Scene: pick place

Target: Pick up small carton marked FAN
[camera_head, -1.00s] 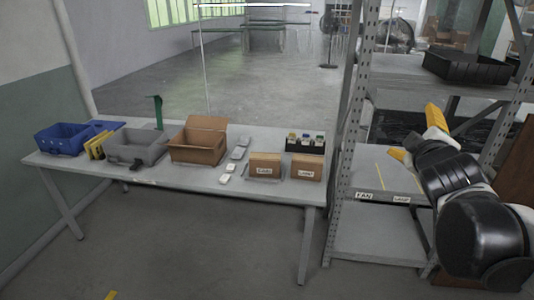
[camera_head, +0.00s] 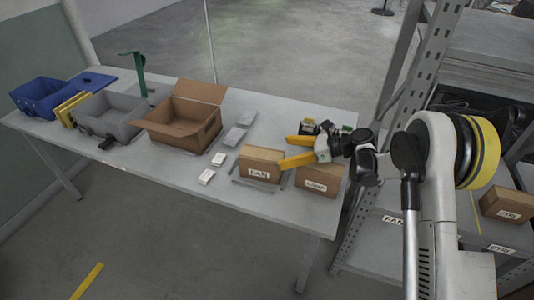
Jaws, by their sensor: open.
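The small brown carton marked FAN (camera_head: 260,164) stands upright on the table, its white label facing me. My gripper (camera_head: 288,151) is open, with its yellow fingers spread over the right part of the FAN carton. One finger passes in front of the carton's right edge, and the other is farther back, above its top. I cannot tell whether either finger touches it. A second carton with a white label (camera_head: 318,180) stands just right of the FAN carton, partly under my gripper.
The grey table (camera_head: 226,190) also holds an open cardboard box (camera_head: 182,121), a grey bin (camera_head: 108,117), a blue bin (camera_head: 43,96) and small white packs (camera_head: 207,176). A metal shelf (camera_head: 400,105) stands close on the right, with a CTRL carton (camera_head: 506,205) on it.

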